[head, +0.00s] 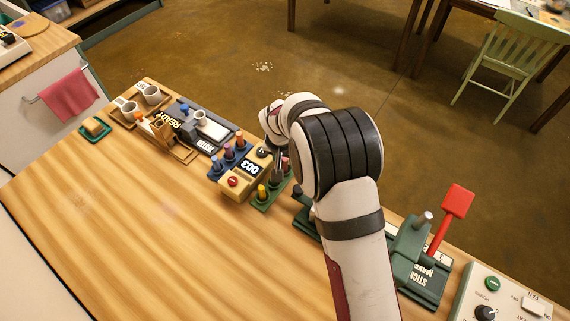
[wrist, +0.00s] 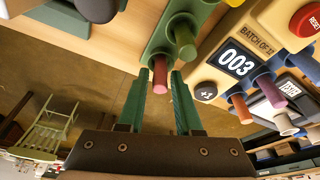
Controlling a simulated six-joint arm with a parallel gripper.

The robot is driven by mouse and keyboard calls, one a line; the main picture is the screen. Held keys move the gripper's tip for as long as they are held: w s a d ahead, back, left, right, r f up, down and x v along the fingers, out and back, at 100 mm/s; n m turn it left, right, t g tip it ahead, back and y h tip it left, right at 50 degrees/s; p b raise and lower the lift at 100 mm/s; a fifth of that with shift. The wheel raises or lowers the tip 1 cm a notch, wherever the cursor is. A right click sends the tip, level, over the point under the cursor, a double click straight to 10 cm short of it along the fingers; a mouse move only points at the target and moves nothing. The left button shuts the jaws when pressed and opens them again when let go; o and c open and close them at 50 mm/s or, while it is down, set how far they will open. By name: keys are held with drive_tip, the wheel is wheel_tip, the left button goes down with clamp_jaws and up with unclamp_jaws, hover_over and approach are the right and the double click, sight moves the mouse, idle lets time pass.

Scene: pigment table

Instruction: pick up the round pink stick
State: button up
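The round pink stick (wrist: 160,75) stands in the end of a green holder (wrist: 155,48) in the wrist view. In the head view a bit of it (head: 285,163) shows beside my arm, mostly hidden. My gripper (wrist: 164,78) is open in the wrist view, with its two green fingers apart. The stick's pink end lies between the fingertips in that picture. I cannot tell whether either finger touches it.
A green stick (wrist: 185,42) stands close to the pink one in the same holder. A yellow counter box (head: 234,187) reading 003 is beside it, with a rack of coloured sticks (head: 228,152) behind. A press with a red handle (head: 458,201) is at right. The table's left front (head: 130,240) is clear.

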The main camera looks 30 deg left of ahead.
clamp_jaws()
